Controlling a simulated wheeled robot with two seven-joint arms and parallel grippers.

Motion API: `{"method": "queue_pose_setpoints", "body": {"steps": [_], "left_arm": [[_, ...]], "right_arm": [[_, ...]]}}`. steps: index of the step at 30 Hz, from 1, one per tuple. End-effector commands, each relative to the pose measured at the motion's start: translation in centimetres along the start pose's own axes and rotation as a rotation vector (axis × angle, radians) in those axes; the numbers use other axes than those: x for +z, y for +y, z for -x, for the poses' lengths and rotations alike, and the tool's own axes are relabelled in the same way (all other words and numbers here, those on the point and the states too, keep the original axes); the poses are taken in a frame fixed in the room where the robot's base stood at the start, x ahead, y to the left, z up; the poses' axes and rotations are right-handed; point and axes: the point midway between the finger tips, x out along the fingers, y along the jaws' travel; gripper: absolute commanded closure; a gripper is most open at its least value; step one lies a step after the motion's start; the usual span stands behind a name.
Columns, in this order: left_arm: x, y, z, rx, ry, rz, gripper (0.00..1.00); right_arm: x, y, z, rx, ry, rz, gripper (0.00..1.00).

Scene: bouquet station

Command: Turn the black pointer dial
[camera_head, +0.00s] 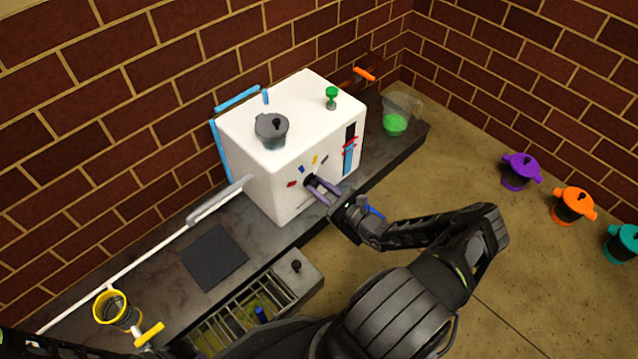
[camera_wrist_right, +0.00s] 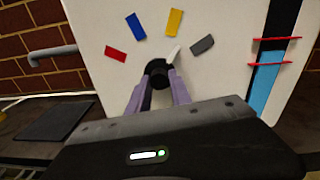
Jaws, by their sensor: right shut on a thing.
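The black pointer dial (camera_head: 310,179) is on the front face of the white box (camera_head: 258,168). In the right wrist view the dial (camera_wrist_right: 158,70) has a white pointer (camera_wrist_right: 173,54) tilted up and right, between the yellow mark (camera_wrist_right: 175,22) and the grey mark (camera_wrist_right: 202,45). A red mark (camera_wrist_right: 116,57) and a blue mark (camera_wrist_right: 136,26) lie to its left. My right gripper (camera_head: 316,186) is shut on the dial, its purple fingers on either side of the knob, also seen in the right wrist view (camera_wrist_right: 158,84).
A grey pot (camera_head: 271,130) and a green knob (camera_head: 331,97) are on the box top. A blue gauge with red markers (camera_head: 349,150) is right of the dial. An open drawer with a rack (camera_head: 250,312) juts out below the counter. Several coloured pots stand at the right.

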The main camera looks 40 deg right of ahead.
Motion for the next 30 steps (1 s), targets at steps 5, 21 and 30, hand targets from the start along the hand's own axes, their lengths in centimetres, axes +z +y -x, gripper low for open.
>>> {"method": "queue_pose_setpoints", "body": {"steps": [5,21,30], "left_arm": [[0.1,0.5,1.6,0.000,-0.007,-0.001,1.00],[0.3,0.8,2.8,0.000,-0.016,-0.001,1.00],[0.3,0.8,2.8,0.000,-0.016,-0.001,1.00]], "right_arm": [[0.3,-0.1,0.0,-0.002,0.007,0.134,1.00],[0.1,0.0,0.0,-0.004,0.013,0.316,1.00],[0.1,0.0,0.0,-0.004,0.013,0.315,0.73]]}}
